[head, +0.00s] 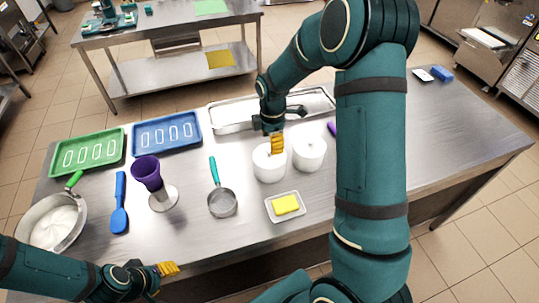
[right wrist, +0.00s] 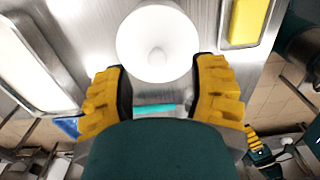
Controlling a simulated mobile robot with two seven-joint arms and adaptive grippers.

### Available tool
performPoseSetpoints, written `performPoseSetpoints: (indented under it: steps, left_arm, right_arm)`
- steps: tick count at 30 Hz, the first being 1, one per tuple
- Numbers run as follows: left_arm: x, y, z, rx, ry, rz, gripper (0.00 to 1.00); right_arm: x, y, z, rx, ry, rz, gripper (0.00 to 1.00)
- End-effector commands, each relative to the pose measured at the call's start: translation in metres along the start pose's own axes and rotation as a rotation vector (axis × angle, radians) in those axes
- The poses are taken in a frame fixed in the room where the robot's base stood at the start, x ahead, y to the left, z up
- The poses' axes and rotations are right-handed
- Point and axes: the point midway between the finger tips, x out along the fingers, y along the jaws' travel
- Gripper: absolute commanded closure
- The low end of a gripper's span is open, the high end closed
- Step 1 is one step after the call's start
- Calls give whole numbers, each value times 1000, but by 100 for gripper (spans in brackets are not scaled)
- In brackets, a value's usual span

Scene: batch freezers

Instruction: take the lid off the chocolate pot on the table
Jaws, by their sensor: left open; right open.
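Two white lidded pots stand side by side on the steel table, a left pot (head: 270,168) and a right pot (head: 310,157); I cannot tell which holds chocolate. My right gripper (head: 277,145) is open, pointing down just above the left pot. In the right wrist view a round white lid with a small knob (right wrist: 157,57) shows beyond the fingertips (right wrist: 158,78), which flank its near edge; I cannot tell whether they touch it. My left gripper (head: 165,279) is open and empty at the table's front edge; it also shows in the right wrist view (right wrist: 253,140).
A white dish with a yellow block (head: 286,204) lies in front of the pots, and a steel tray (head: 230,117) behind. The right table end is mostly clear.

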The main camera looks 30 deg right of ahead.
Motion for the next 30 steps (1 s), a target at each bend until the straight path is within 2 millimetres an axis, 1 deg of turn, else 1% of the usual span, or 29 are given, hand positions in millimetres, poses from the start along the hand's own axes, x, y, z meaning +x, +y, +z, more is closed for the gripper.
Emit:
performPoseSetpoints:
  steps: [9, 12, 20, 21, 23, 24, 26, 30]
  left_arm:
    - [-4, 2, -1, 1, 0, 0, 53]
    - [-4, 2, -1, 1, 0, 0, 53]
    - [-4, 2, -1, 1, -1, 0, 53]
    - [-4, 2, -1, 1, -1, 0, 53]
    - [-4, 2, -1, 1, -1, 0, 53]
    - [-4, 2, -1, 1, -1, 0, 53]
    - [-4, 2, -1, 1, -1, 0, 53]
    - [-4, 2, -1, 1, -1, 0, 53]
  right_arm:
    - [41, 4, -7, -1, 0, -3, 42]
    - [49, 4, -6, 0, 0, -1, 42]
    - [51, 4, -6, 0, 0, 0, 42]
    - [51, 4, -6, 0, 0, 0, 43]
    - [51, 4, -6, 0, 0, 0, 63]
    - [51, 4, -6, 0, 0, 0, 76]
    - [51, 4, -6, 0, 0, 0, 94]
    - [51, 4, -6, 0, 0, 0, 96]
